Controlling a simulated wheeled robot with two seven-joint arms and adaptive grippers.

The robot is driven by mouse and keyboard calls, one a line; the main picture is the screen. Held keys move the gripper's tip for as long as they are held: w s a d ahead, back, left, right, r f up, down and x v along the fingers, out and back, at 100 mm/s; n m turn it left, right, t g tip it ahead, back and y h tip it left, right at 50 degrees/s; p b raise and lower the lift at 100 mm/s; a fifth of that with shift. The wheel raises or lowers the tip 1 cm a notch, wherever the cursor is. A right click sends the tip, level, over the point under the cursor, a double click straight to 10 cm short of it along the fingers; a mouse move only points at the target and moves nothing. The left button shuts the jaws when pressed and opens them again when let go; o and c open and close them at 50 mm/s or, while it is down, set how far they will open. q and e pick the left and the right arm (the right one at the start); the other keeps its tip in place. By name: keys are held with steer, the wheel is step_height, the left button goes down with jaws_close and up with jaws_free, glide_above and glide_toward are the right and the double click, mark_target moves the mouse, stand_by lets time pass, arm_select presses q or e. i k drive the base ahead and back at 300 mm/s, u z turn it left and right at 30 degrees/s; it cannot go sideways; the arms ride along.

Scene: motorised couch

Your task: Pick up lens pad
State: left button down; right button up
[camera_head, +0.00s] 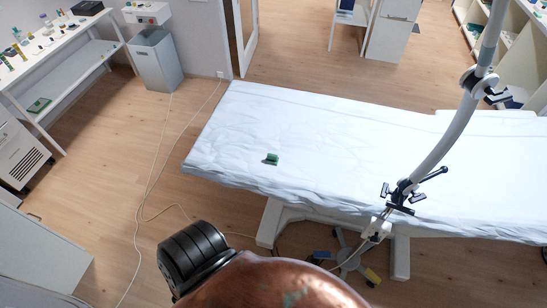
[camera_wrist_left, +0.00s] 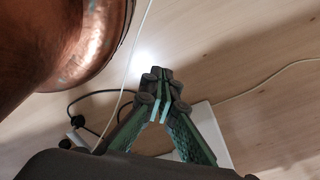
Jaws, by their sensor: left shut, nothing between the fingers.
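A small dark green object (camera_head: 271,159) lies on the white sheet of the couch (camera_head: 330,150), left of its middle; it is the only loose thing on the couch, and I cannot tell for sure that it is the lens pad. My left gripper (camera_wrist_left: 161,82) shows in the left wrist view, its fingers together with nothing between them. It hangs over the wooden floor, apart from the green object, which is not in that view. In the head view neither gripper shows.
A jointed grey arm with clamps (camera_head: 441,140) rises over the couch's right part. A shelf table with small bottles (camera_head: 45,60) stands at the left, near a grey bin (camera_head: 155,62). Cables (camera_head: 146,190) run over the floor left of the couch.

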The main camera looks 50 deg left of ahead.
mark_target(272, 159)
steer(key=u, duration=1.65)
